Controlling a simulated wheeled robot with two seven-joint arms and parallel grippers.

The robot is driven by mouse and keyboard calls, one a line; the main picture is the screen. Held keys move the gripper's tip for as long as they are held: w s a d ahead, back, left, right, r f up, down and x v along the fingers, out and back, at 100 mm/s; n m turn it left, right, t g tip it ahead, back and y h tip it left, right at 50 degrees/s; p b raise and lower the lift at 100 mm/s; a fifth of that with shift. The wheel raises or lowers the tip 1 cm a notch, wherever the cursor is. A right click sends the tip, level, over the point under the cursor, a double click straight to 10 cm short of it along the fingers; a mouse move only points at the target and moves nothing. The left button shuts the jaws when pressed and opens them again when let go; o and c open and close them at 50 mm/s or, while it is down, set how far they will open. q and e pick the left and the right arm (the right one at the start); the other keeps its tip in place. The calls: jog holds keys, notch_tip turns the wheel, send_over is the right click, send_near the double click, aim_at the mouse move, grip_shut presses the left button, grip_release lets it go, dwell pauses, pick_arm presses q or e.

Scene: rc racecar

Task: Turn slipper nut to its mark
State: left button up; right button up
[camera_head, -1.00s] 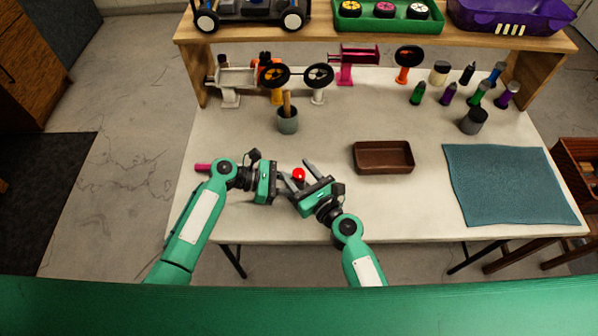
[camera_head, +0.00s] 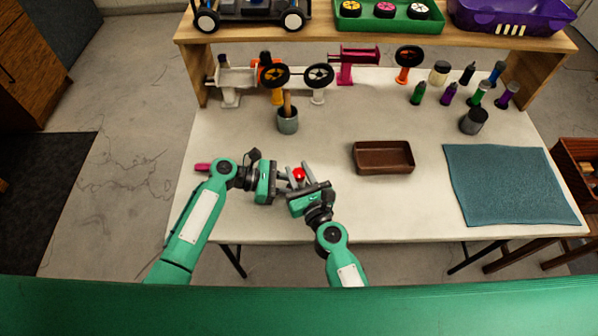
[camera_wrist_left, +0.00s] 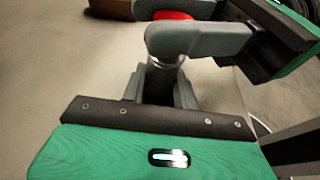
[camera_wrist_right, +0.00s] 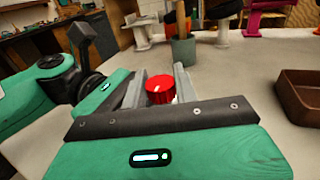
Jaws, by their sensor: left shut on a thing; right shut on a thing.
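The red slipper nut (camera_head: 299,174) stands out as a small red cylinder between my two grippers near the table's front left; it shows best in the right wrist view (camera_wrist_right: 160,89). My right gripper (camera_head: 299,172) is shut on the red nut, with one finger on each side of it. My left gripper (camera_head: 286,178) comes in from the left, just below the nut; in the left wrist view its fingers (camera_wrist_left: 165,85) are shut on a dark cylindrical part with a clear ring on top. The nut's mark is too small to make out.
A brown tray (camera_head: 384,171) lies to the right, with a teal mat (camera_head: 510,186) beyond it. A grey cup (camera_head: 288,125) with wooden handles stands behind the grippers. Wheel stands and bottles line the back. The table between nut and tray is clear.

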jog(key=shift+m+t+h, duration=0.7)
jog(key=shift+m+h, duration=0.9)
jog(key=shift+h, duration=0.9)
jog(key=shift+m+h, duration=0.3)
jog(key=shift+h, duration=0.1)
jog(key=o, duration=1)
jog(key=s, duration=1.2)
jog(key=shift+d, duration=0.35)
